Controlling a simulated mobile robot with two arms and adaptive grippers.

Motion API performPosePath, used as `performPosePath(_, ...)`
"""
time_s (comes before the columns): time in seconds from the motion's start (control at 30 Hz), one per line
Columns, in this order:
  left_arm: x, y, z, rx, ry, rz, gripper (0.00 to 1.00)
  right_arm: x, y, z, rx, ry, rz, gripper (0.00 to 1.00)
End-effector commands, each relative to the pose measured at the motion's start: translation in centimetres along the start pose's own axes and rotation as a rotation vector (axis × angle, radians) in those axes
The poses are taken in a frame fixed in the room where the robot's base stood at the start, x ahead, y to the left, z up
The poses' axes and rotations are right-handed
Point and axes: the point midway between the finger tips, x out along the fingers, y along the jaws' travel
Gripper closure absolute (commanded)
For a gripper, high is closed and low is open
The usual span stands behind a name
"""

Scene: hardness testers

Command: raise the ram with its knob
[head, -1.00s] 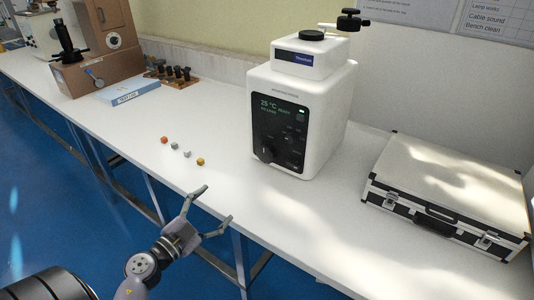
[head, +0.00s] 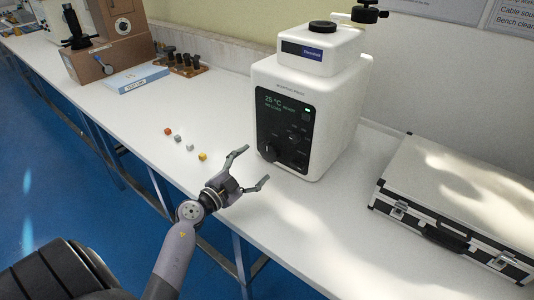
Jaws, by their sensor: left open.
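A white machine (head: 312,80) with a black front panel stands on the white bench. The panel (head: 285,130) has a green display and a dark round knob (head: 270,152) at its lower left. A black knob-like part (head: 369,12) sits on a short arm at the machine's top right, cut off by the picture edge. I cannot tell which part is the ram. My left gripper (head: 257,164) is open and empty, in front of the panel's lower left, apart from the machine as far as I can see. My right gripper is not in view.
Several small coloured cubes (head: 202,156) lie left of my gripper. A black-edged case (head: 460,200) lies on the right. The bench front between is clear.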

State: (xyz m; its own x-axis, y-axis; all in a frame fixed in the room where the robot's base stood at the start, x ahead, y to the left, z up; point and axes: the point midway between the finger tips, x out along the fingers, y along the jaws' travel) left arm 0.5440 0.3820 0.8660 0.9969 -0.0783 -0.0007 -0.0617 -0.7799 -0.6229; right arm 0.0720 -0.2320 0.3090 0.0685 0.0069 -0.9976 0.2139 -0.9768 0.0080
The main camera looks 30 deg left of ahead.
Motion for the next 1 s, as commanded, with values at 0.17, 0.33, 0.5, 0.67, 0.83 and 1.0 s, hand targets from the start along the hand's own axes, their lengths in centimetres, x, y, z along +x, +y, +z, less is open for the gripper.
performPosePath(0.17, 3.7, 0.0, 0.0, 0.000, 0.002, -0.001, 0.25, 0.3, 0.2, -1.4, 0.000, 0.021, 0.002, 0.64)
performPosePath(0.33, 5.8, 0.0, 0.1, 0.000, 0.000, -0.001, 0.25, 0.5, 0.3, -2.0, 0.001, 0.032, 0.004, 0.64)
performPosePath(0.5, 6.7, 0.0, 0.0, 0.001, -0.001, 0.000, 0.25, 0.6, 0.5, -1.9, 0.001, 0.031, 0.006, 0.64)
performPosePath(0.67, 6.8, 0.0, 0.0, 0.001, -0.001, 0.000, 0.25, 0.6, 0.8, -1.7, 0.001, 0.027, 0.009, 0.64)
performPosePath(0.83, 6.8, 0.0, 0.0, 0.001, -0.001, 0.000, 0.30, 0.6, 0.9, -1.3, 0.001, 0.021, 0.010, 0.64)
performPosePath(1.0, 6.8, 0.0, 0.0, 0.001, -0.001, 0.000, 0.41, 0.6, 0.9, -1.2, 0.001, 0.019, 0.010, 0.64)
